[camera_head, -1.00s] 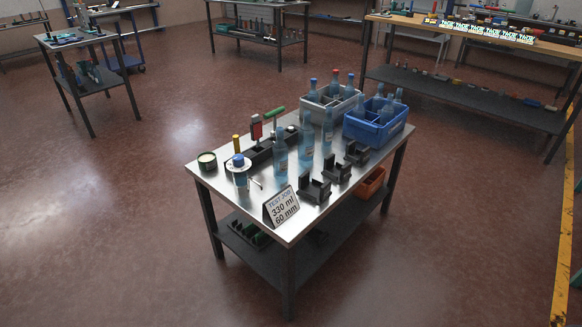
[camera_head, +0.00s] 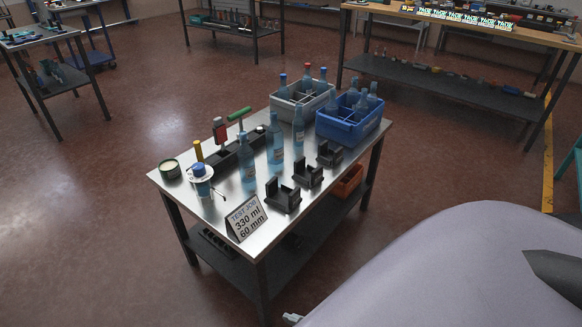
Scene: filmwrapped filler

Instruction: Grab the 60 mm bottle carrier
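Several black bottle carriers stand in a row along the right side of the metal table: a near one (camera_head: 284,198), a middle one (camera_head: 308,174) and a far one (camera_head: 329,155). They seem to differ in size, the near one looking largest, but no size marking is readable on them. A sign (camera_head: 245,219) at the near corner reads "TEST JOB 330 ml 60 mm". Neither gripper shows clearly. A large pale arm part of mine (camera_head: 470,265) fills the lower right, apart from the carriers in the picture.
On the table (camera_head: 217,207) stand several blue bottles (camera_head: 275,140), a black holder with tools (camera_head: 228,156), a round tin (camera_head: 170,169), a grey crate (camera_head: 290,109) and a blue crate (camera_head: 345,130). An orange bin (camera_head: 347,183) sits below. Open floor lies left.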

